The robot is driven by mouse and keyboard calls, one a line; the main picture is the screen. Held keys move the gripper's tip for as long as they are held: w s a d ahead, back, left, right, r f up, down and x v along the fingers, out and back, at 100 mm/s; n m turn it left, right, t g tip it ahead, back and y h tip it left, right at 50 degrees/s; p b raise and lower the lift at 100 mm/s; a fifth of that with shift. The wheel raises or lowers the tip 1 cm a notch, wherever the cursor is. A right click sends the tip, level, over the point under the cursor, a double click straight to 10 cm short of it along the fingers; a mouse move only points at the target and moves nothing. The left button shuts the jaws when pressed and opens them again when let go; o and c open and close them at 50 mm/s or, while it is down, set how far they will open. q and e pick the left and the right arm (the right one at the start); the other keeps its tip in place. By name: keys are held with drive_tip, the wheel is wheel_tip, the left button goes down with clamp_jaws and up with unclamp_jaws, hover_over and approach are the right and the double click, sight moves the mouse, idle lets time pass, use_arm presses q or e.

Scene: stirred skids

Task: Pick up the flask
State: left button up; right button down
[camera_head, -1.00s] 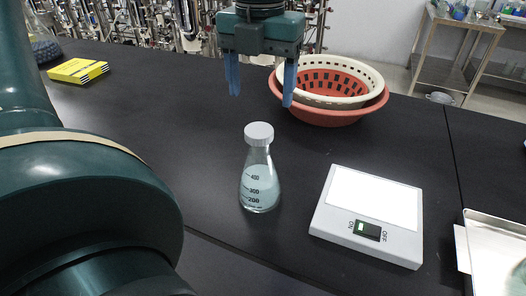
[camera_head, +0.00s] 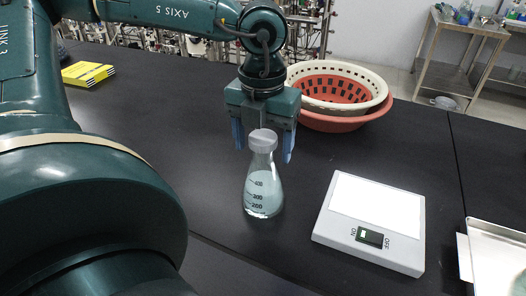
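The flask (camera_head: 263,187) is a clear conical one with a white cap, black graduation marks and pale blue liquid. It stands upright on the black bench, left of the scale. My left gripper (camera_head: 263,150) is above and around the flask's upper part. Its two blue fingers are spread, one on each side of the cap, with visible gaps, so it is open and empty. Whether the fingers are level with the cap in depth is hard to tell. My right gripper is not in view.
A white scale (camera_head: 372,222) stands right of the flask. A metal tray (camera_head: 497,262) lies at the lower right. Nested cream and red baskets (camera_head: 340,88) sit behind the gripper. A yellow booklet (camera_head: 88,74) lies at the far left. The black bench (camera_head: 410,150) is clear between scale and baskets.

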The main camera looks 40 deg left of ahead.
use_arm(q)
clamp_jaws()
idle(0.6)
